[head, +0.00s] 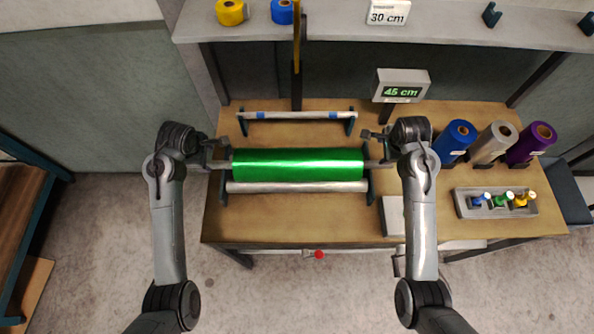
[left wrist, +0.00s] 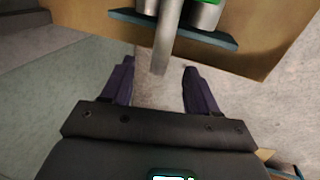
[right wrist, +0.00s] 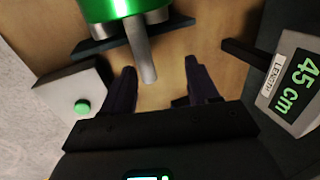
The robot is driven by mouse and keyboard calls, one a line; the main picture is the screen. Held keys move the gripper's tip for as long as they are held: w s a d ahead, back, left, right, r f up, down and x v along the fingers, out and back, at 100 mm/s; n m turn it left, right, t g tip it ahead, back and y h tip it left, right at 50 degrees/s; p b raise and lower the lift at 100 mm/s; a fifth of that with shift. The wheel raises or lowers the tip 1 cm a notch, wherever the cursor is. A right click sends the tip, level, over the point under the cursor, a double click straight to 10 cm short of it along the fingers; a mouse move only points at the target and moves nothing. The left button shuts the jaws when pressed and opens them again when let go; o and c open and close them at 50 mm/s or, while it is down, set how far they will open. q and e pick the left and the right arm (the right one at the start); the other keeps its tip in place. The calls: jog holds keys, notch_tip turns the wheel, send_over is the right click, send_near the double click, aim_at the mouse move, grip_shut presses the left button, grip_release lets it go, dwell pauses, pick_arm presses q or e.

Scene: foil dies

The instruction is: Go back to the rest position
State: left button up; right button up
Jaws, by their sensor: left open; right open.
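My left gripper (head: 222,153) is open at the left end of the green foil roll (head: 298,164). In the left wrist view its fingers (left wrist: 158,88) are apart, with the end of a grey shaft (left wrist: 163,50) between and ahead of them. My right gripper (head: 375,148) is open at the roll's right end. In the right wrist view its fingers (right wrist: 163,88) stand apart on either side of the shaft's other end (right wrist: 142,55). The green roll lies level in a stand on the table, behind a silver roller (head: 298,187). Neither gripper holds anything.
A thin bar (head: 297,115) lies behind the roll. A display (head: 402,86) reads 45 cm. Blue (head: 455,140), silver (head: 494,142) and purple (head: 531,144) rolls stand at right, behind a tray (head: 470,207) of small coloured pieces. A shelf (head: 345,22) runs along the back.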

pick_arm(q)
jog(key=s+d+m, duration=0.2)
jog(key=s+m, duration=0.8)
jog(key=s, duration=0.6)
jog(key=s+d+m, duration=0.3)
jog(key=s+m, duration=0.7)
jog(key=s, duration=0.6)
pick_arm(e)
jog(key=s+a+n, duration=0.3)
jog(key=s+n, duration=0.7)
jog(key=s, duration=0.7)
jog(key=s+a+n, duration=0.2)
jog(key=s+n, duration=0.8)
jog(key=s, duration=0.6)
pick_arm(q)
notch_tip(320, 180, up, 16)
jog(key=w+p, duration=0.1)
jog(key=p, duration=1.4)
jog(key=shift+a+r+t+p, duration=0.2)
jog(key=shift+t+p, duration=0.1)
jog(key=shift+p, duration=0.1)
pick_arm(e)
notch_tip(320, 180, up, 16)
jog(key=shift+w+f, duration=0.25)
jog(key=shift+w, duration=0.05)
pick_arm(q)
jog(key=shift+f, duration=0.1)
